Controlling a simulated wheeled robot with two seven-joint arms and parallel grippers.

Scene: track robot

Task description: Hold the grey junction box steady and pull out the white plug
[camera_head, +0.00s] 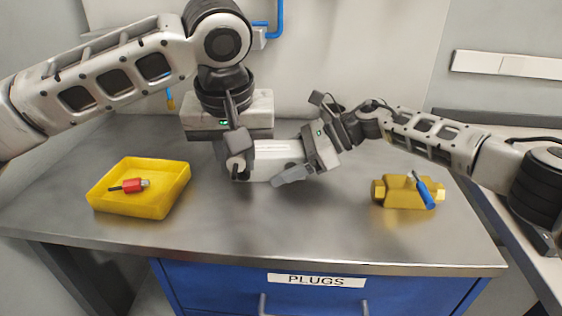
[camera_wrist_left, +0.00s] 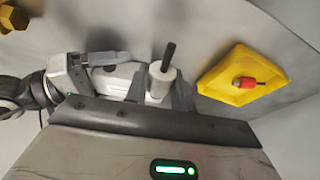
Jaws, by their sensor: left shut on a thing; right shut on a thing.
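The grey junction box (camera_head: 277,153) is a pale block above or on the middle of the worktop. My right gripper (camera_head: 298,163) is shut on it from the right, one finger on the near side. In the left wrist view the box (camera_wrist_left: 112,78) lies left of the plug, partly behind a finger. The white plug (camera_head: 238,169), with a black stub, is at the box's left end. My left gripper (camera_wrist_left: 159,90) comes from above and is shut on the plug (camera_wrist_left: 160,82). The finger between plug and box hides whether they touch.
A yellow tray (camera_head: 137,206) holding a red plug (camera_head: 133,184) stands at the left. A brass-yellow fitting (camera_head: 392,192) with a blue-handled part (camera_head: 426,194) is at the right. The front middle of the worktop (camera_head: 270,225) is clear. A blue drawer unit labelled PLUGS (camera_head: 317,281) is below.

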